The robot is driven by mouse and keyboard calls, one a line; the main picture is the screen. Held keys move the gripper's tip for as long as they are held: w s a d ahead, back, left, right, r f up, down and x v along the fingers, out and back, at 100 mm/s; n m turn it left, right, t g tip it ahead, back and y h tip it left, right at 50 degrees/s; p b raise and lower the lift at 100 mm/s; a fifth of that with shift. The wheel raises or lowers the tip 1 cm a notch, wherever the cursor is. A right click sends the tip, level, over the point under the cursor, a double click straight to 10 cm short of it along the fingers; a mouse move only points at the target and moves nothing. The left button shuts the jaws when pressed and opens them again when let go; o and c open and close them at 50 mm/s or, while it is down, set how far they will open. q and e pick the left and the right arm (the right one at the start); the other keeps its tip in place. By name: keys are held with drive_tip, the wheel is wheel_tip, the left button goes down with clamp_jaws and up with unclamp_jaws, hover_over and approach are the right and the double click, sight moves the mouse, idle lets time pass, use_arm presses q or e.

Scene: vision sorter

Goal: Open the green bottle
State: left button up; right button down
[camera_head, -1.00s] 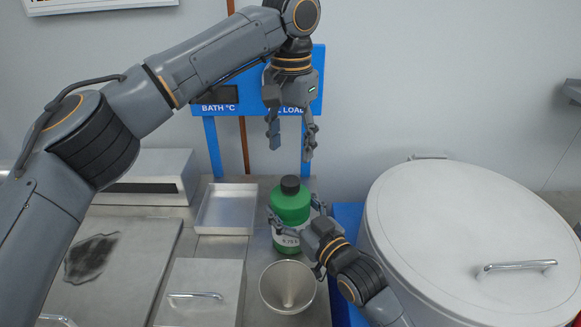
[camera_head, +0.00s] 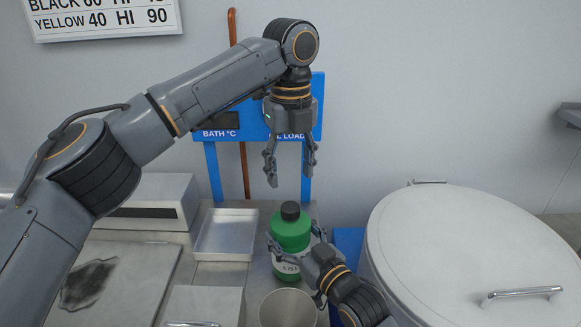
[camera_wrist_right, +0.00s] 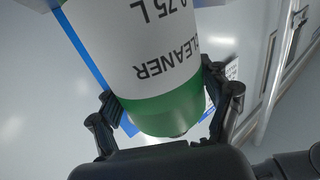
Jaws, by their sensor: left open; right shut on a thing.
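The green bottle (camera_head: 290,232) stands upright with a black cap (camera_head: 290,211) on top and a white label on its front. My right gripper (camera_head: 291,257) is shut on the bottle's body from the lower right. In the right wrist view the bottle (camera_wrist_right: 165,106) sits between both fingers, with its "CLEANER" label showing. My left gripper (camera_head: 291,180) hangs above the cap, pointing down, open and empty. A gap separates its fingertips from the cap.
A metal tray (camera_head: 226,257) lies left of the bottle. A round metal container (camera_head: 287,308) stands in front of it. A large lidded pot (camera_head: 470,250) fills the right side. A blue sign stand (camera_head: 214,165) is behind the left gripper.

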sight(290, 207)
use_arm(q)
drive_tip(key=m, duration=0.9)
drive_tip(key=shift+m, duration=0.3)
drive_tip(key=shift+f, duration=4)
